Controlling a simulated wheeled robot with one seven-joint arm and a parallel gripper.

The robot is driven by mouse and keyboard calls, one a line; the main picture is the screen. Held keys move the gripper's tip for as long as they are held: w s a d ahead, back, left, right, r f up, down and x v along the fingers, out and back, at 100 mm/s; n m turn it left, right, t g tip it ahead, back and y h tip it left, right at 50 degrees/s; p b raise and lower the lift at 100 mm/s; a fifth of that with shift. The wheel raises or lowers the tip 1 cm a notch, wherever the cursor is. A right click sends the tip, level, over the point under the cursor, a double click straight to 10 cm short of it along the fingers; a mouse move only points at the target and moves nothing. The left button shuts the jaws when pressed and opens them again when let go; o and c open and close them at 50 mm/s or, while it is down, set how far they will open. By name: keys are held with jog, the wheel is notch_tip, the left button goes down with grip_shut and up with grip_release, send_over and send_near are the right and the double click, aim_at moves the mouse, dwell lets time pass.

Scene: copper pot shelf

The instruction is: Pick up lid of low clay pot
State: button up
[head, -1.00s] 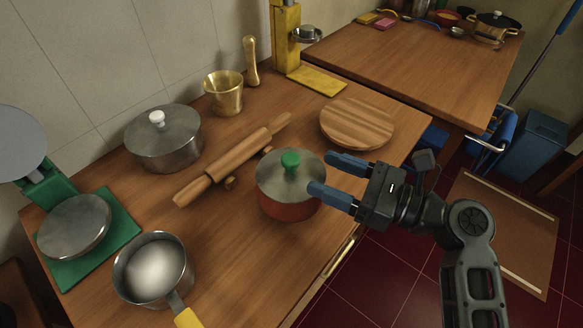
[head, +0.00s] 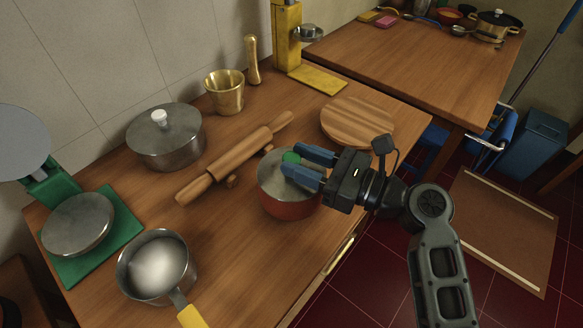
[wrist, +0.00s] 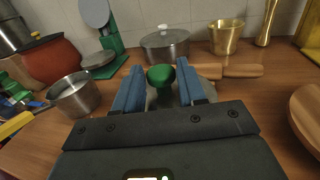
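The low clay pot (head: 290,209) is reddish brown and stands near the counter's front edge in the head view. Its grey metal lid (head: 268,180) is on it, with a green knob (head: 291,157) on top. My gripper (head: 301,163) is open at the knob, its two blue fingers spread over the lid. In the wrist view the green knob (wrist: 161,75) shows between the blue fingers (wrist: 161,88), with visible gaps on both sides. The lid is mostly hidden by the gripper there.
A rolling pin (head: 235,160) lies behind the pot, and a round wooden board (head: 357,122) lies to its right. A steel pot with a white knob (head: 166,137), a saucepan (head: 157,267) and a green scale (head: 101,246) stand to the left.

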jog(key=c, duration=0.7)
jog(key=shift+o, duration=0.2)
jog(key=shift+r, duration=0.15)
